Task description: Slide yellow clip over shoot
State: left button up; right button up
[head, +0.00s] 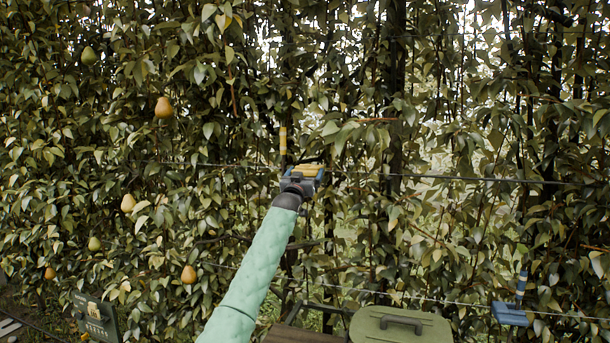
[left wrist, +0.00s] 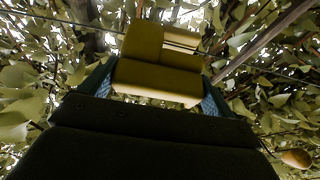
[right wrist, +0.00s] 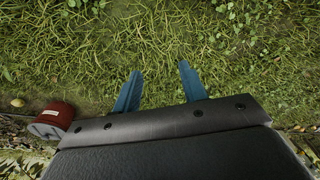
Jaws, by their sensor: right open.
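The yellow clip (left wrist: 155,77) is a blocky piece between the two blue fingers of my left gripper (left wrist: 158,92) in the left wrist view, with a finger against each side. In the head view my left gripper (head: 305,172) reaches up to the foliage at mid-picture, with the yellow clip (head: 303,170) at its tip. A brown shoot or branch (left wrist: 262,42) runs diagonally to the right of the clip, apart from it; I cannot tell which shoot the task means. My right gripper (right wrist: 158,88) is open and empty above grass.
Leafy pear branches and wires fill the head view. A yellow-banded stake (head: 283,140) stands just behind my left gripper. Pears (head: 163,107) hang at left. A green lid (head: 400,326) is below, a blue block (head: 510,313) at lower right. A red cylinder (right wrist: 52,120) shows in the right wrist view.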

pick_arm(q)
jog(key=c, duration=0.6)
jog(key=shift+w+a, duration=0.15)
jog(key=shift+a, duration=0.25)
jog(key=shift+w+a+r+b, duration=0.1)
jog(key=shift+w+a, duration=0.25)
jog(key=shift+a, duration=0.75)
jog(key=shift+w+a+f+b, duration=0.1)
jog(key=shift+w+a, duration=0.25)
jog(key=shift+a, duration=0.8)
jog(key=shift+w+a+r+b, duration=0.1)
jog(key=shift+w+a, duration=0.25)
jog(key=shift+a, duration=0.75)
pick_arm(e)
jog(key=shift+a+r, duration=0.2)
jog(key=shift+r, duration=1.05)
